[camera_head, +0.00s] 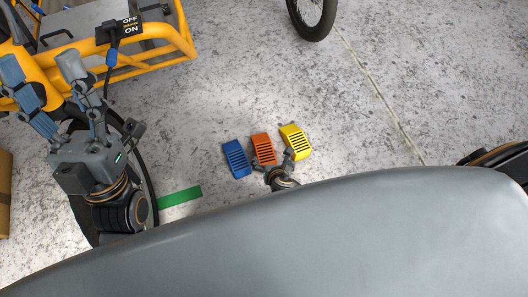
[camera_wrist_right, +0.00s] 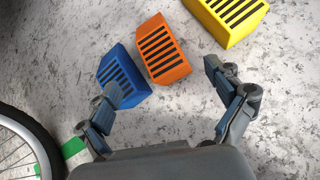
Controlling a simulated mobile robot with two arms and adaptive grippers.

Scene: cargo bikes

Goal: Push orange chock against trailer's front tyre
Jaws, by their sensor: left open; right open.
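The orange chock (camera_head: 263,149) lies on the floor between a blue chock (camera_head: 236,158) and a yellow chock (camera_head: 295,142). My right gripper (camera_head: 273,164) is open at the near end of the orange chock; in the right wrist view its fingers (camera_wrist_right: 164,82) are spread, with the orange chock (camera_wrist_right: 164,49) just beyond them. One finger overlaps the blue chock (camera_wrist_right: 123,77); contact cannot be told. My left gripper (camera_head: 42,68) is open and empty at the left. A tyre (camera_head: 147,178) shows behind it, partly hidden; I cannot tell whether it is the trailer's front tyre.
A yellow frame (camera_head: 150,57) with an OFF/ON box stands at the upper left. Another wheel (camera_head: 314,28) is at the top. A green floor strip (camera_head: 180,197) lies between the left tyre and the chocks. Floor right of the yellow chock is clear.

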